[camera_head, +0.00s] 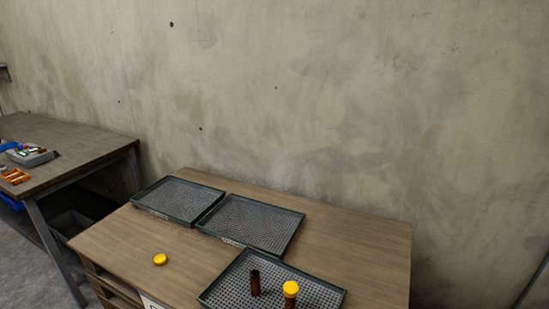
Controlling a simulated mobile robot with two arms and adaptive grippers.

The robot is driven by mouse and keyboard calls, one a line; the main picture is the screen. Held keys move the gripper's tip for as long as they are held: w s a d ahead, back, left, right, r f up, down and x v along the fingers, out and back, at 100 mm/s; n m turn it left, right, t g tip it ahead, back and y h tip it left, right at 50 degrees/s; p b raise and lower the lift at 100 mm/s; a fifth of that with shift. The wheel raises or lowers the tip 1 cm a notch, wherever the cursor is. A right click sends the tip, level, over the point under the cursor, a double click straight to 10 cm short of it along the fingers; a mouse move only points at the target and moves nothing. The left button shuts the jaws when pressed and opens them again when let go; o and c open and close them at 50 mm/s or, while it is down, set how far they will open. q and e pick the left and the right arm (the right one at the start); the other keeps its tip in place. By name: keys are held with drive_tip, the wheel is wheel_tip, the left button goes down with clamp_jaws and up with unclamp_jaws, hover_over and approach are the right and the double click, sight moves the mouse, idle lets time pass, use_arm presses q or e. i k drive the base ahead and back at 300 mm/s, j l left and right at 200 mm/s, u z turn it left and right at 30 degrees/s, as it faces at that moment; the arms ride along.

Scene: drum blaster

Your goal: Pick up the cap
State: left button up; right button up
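A yellow cap (160,259) lies flat on the bare wooden top of the table (120,243), left of the front tray. An open brown bottle (255,283) stands upright in the front tray (318,284). To its right stands a second brown bottle with a yellow cap (291,288) on it; its lower part is cut off by the frame's bottom edge. Neither of my grippers shows in the head view.
Two empty grey perforated trays with green rims, a left one (177,199) and a middle one (250,223), lie at the table's back. Another table (62,142) at the left holds a grey bin (33,157) and small items. A concrete wall (300,90) stands close behind. The table's right side is clear.

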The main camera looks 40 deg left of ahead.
sight(160, 260)
drive_tip(key=u, duration=2.1)
